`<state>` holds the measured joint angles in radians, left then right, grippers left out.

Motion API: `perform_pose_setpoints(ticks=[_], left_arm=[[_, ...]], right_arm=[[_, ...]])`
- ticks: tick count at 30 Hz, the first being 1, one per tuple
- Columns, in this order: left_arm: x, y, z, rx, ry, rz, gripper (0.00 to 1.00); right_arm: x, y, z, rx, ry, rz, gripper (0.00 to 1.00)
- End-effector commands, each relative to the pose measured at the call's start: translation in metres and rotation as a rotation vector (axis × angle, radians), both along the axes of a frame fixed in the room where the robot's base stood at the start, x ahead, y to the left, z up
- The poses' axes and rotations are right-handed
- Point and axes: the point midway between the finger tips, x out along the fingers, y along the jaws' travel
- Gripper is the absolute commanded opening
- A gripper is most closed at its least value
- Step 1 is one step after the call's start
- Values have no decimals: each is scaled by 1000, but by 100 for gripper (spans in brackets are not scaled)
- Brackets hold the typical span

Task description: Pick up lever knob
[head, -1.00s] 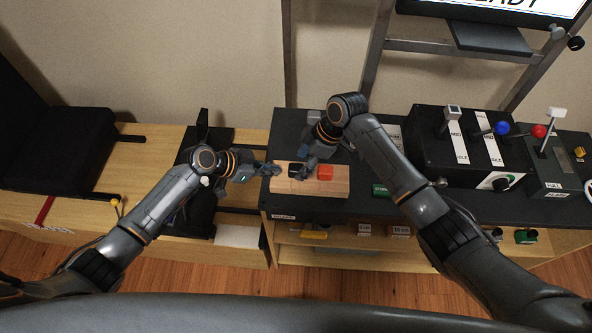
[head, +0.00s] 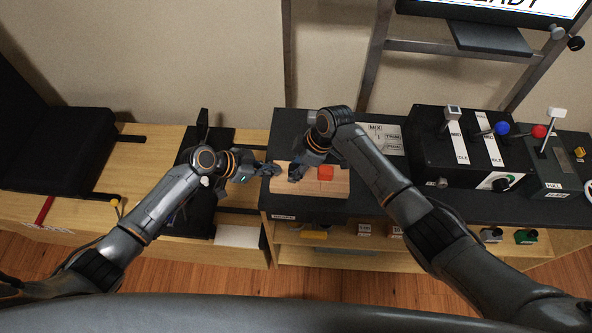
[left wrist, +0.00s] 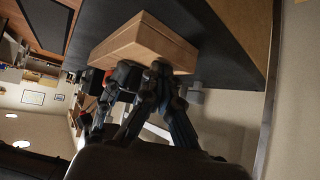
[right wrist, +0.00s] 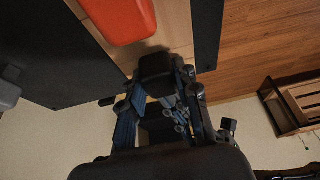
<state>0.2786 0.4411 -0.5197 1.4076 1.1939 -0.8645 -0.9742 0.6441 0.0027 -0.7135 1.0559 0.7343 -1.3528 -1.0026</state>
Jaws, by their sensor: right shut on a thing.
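A wooden block (head: 335,186) lies on the dark bench top. A red knob (head: 325,173) sits on it and shows large in the right wrist view (right wrist: 122,18). My right gripper (head: 295,174) is at the left part of the block. In the right wrist view its fingers are shut on a black knob (right wrist: 157,67), close to the block; I cannot tell whether the knob still touches it. In the head view the gripper mostly hides this knob. My left gripper (head: 276,169) is beside the block's left end, its fingertips apart and empty in the left wrist view (left wrist: 144,72).
Lever panels stand to the right, with a blue knob (head: 502,128), a red-knobbed lever (head: 539,131) and a white-topped lever (head: 556,113). A labelled plate (head: 385,137) lies behind my right arm. A shelf (head: 350,240) with small items is below the bench top.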

Motion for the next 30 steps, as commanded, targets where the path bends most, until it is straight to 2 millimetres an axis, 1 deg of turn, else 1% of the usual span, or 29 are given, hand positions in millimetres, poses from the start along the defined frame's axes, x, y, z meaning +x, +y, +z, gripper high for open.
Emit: perform_pose_setpoints(ticks=[5, 8, 11, 15, 18, 21, 25, 30], left_arm=[[-1, 1, -2, 3, 3, 0, 0], [-1, 1, -2, 3, 3, 0, 0], [-1, 1, -2, 3, 3, 0, 0], [-1, 1, -2, 3, 3, 0, 0], [-1, 1, -2, 3, 3, 0, 0], [-1, 1, -2, 3, 3, 0, 0], [-1, 1, -2, 3, 3, 0, 0], [-1, 1, -2, 3, 3, 0, 0]], right_arm=[[0, 0, 3, 1, -1, 1, 7], [1, 1, 13, 3, -4, 2, 7], [1, 1, 31, 2, -6, 2, 7], [2, 0, 61, 2, -7, 0, 7], [1, 0, 79, 2, -6, 1, 7], [1, 0, 92, 2, -4, 1, 7], [0, 0, 100, 1, -2, 0, 7], [0, 0, 101, 1, -1, 0, 7]])
